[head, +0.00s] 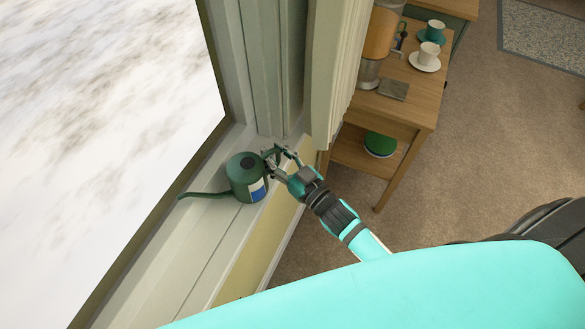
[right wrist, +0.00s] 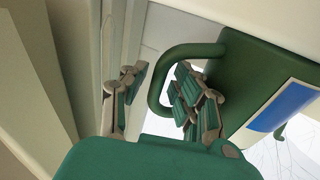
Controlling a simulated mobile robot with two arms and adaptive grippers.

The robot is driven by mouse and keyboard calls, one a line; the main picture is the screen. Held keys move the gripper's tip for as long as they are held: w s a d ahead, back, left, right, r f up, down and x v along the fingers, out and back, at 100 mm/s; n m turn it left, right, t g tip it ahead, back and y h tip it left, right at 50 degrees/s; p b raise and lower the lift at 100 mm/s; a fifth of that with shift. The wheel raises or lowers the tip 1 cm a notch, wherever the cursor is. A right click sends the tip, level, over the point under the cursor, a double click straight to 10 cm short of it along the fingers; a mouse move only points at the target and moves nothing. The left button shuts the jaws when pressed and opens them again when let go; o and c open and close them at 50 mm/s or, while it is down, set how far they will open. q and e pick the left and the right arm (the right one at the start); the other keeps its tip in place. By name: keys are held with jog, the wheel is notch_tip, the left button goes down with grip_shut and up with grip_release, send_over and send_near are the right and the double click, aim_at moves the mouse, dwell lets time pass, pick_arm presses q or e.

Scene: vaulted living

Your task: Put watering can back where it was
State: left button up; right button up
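The dark green watering can (head: 243,184) stands upright on the window sill, its spout pointing left in the head view. It has a blue and white label. In the right wrist view, the can's body (right wrist: 255,75) is at the right, with its loop handle (right wrist: 157,88) towards the middle. My right gripper (head: 277,155) is at the handle side of the can. In the right wrist view, the gripper's fingers (right wrist: 160,98) are spread apart, with the handle's upright bar between them and one finger inside the loop. My left gripper is not in view.
The window sill (head: 207,222) runs along the window, with bare room left of the can. A curtain (head: 335,70) hangs just right of the can. A wooden side table (head: 415,105) with cups, a lamp and a green item stands further right.

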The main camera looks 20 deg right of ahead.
jog(key=b+v, duration=0.2)
jog(key=v, duration=0.8)
jog(key=shift+s, duration=0.3)
jog(key=shift+d, duration=0.15)
jog(key=s+d+f+m+g+h, duration=0.1)
jog(key=s+d+f+g+h, duration=0.1)
jog(key=f, duration=0.8)
jog(key=s+d+f+g+h, duration=0.1)
jog(key=s+d+f+g, duration=0.15)
jog(key=f, duration=0.65)
jog(key=s+d+f+m+g+h, duration=0.1)
jog(key=s+f+g+h, duration=0.15)
jog(key=f, duration=0.75)
jog(key=s+d+f+g, duration=0.1)
jog(key=s+f+g, duration=0.3)
jog(key=s+f, duration=0.5)
jog(key=s+f+g+h, duration=0.1)
jog(key=s+f+g, duration=0.4)
jog(key=s+f, duration=0.4)
jog(key=s, duration=0.7)
jog(key=shift+d+f+n, duration=0.3)
jog(key=shift+d+f, duration=0.05)
jog(key=shift+d, duration=0.05)
jog(key=shift+w+a, duration=0.1)
jog(key=shift+w, duration=0.1)
